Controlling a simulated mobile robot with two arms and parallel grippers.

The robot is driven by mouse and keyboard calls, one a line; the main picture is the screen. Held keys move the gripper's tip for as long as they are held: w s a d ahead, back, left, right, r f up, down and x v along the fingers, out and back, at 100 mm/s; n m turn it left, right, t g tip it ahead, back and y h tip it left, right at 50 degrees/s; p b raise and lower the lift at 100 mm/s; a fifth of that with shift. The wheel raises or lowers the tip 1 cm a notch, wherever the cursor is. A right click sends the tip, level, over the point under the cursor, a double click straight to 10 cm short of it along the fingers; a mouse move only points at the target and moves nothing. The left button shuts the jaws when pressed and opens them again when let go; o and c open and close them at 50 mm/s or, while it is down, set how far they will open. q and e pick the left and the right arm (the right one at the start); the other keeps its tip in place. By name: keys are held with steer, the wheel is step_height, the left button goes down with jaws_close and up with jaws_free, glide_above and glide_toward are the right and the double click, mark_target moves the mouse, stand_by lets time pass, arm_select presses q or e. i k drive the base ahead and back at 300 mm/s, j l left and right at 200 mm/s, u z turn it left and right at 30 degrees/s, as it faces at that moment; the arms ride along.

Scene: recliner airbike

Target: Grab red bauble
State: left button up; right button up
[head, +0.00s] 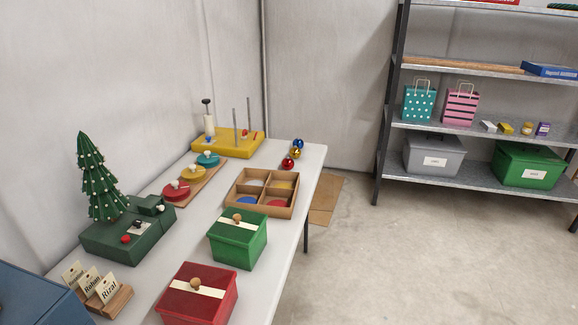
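The red bauble (288,163) rests on the white table (314,158) near its far right edge. It is a small shiny red ball. A gold bauble (295,153) sits just behind it, and a blue bauble (298,143) sits behind that. The wooden divided tray is nearer and to the left of the red bauble. Neither of my grippers shows in the head view.
A wooden divided tray (233,189), a green box (238,247) and a red box (199,297) stand along the table's right side. A green tree (97,180) and a yellow pegged base (228,147) stand left and back.

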mark_target(288, 164)
steer(key=u, duration=0.4)
steer(key=i+l+u, duration=0.15)
steer(key=u, duration=0.2)
steer(key=i+l+u, duration=0.1)
steer(key=u, duration=0.2)
steer(key=i+l+u, duration=0.1)
steer(key=l+u, duration=0.25)
